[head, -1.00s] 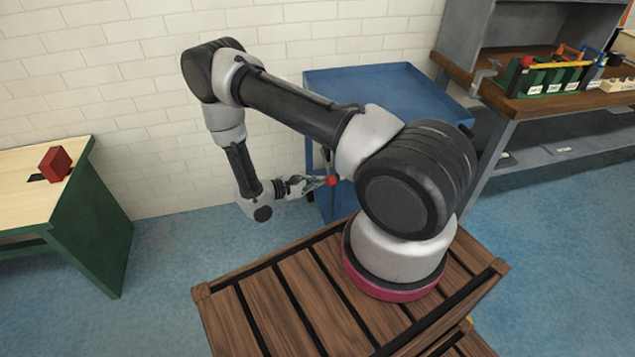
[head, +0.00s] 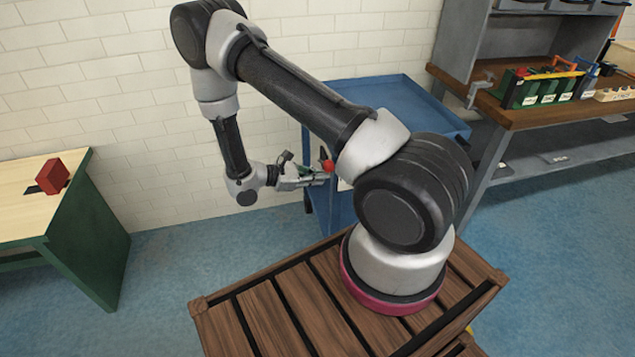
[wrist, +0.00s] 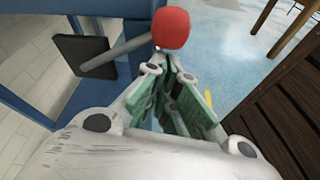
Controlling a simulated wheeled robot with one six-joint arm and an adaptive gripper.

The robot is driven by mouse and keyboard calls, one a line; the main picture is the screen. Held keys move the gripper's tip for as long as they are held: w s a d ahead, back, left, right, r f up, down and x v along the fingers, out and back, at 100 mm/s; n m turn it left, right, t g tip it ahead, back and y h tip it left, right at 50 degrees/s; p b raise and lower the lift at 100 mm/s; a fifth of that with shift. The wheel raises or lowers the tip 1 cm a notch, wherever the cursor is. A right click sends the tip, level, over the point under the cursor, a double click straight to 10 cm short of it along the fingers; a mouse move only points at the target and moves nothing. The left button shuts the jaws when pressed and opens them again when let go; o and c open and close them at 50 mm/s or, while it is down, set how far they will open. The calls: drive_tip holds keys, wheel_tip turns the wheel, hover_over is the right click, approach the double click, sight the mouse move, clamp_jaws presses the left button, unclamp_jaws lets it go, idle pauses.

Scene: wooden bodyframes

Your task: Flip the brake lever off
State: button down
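The brake lever is a grey rod with a red ball knob (wrist: 172,28). In the wrist view the rod (wrist: 128,52) runs left from the knob to a dark square plate (wrist: 82,56) on the blue cart (wrist: 65,108). The red knob (head: 327,166) also shows small in the head view, at the cart's left side. My gripper (wrist: 172,70) has green-padded fingers drawn close together, with nothing seen between them. Its tips (head: 328,179) are just below the knob in the head view; whether they touch it cannot be told.
The blue cart (head: 385,90) stands behind my arm. A workbench (head: 530,112) with a green tool carrier (head: 545,92) is at the right. A table (head: 20,205) with a red block (head: 53,177) is at the left. A wooden slatted surface (head: 290,310) lies below my arm.

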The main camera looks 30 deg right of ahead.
drive_tip(key=shift+w+r, duration=0.1)
drive_tip(key=shift+r, duration=0.4)
idle(0.3)
drive_tip(key=w+a+f, duration=0.1)
drive_tip(key=w+a, duration=0.1)
drive_tip(key=a, duration=0.7)
drive_tip(key=shift+w, duration=0.35)
drive_tip(key=shift+a+f, duration=0.1)
drive_tip(key=shift+f, duration=0.1)
